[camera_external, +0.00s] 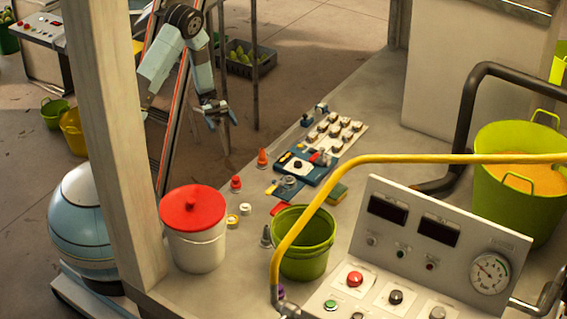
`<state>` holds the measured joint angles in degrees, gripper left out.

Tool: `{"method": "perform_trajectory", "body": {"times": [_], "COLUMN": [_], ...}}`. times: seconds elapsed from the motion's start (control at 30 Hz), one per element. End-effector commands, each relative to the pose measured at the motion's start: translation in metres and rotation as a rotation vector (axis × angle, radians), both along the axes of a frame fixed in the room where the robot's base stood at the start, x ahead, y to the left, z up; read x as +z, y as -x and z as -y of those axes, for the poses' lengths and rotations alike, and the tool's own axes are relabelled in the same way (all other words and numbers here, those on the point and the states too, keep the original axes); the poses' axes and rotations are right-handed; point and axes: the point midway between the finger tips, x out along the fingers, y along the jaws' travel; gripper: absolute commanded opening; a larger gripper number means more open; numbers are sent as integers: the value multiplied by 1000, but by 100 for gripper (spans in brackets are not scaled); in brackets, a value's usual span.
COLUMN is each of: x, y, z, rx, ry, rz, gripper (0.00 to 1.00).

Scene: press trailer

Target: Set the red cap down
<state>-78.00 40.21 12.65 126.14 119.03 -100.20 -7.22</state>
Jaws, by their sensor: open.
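My gripper (222,116) is open and hangs in the air at the upper left, past the far edge of the counter. I see nothing between its fingers. A small red cap-like piece (236,183) stands on the counter behind the white bucket, below my gripper in the picture and apart from it. A similar orange-red piece (262,158) stands a little farther back. At this size I cannot tell for sure which one is the red cap. A large red lid (193,207) sits on the white bucket (197,249).
A green bucket (304,257), a yellow rail (400,159) and a control panel (425,245) stand in front. A pale post (113,150) rises at left.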

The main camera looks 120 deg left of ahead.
Motion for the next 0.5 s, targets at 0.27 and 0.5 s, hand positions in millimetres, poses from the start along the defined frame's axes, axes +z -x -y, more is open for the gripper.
{"method": "perform_trajectory", "body": {"times": [0.27, 0.5], "x": [-15, -25], "y": [-39, -81], "z": [-21, -51], "rx": [115, 262], "ry": [-183, -382], "rz": [-42, -123], "gripper": [85, 85]}}
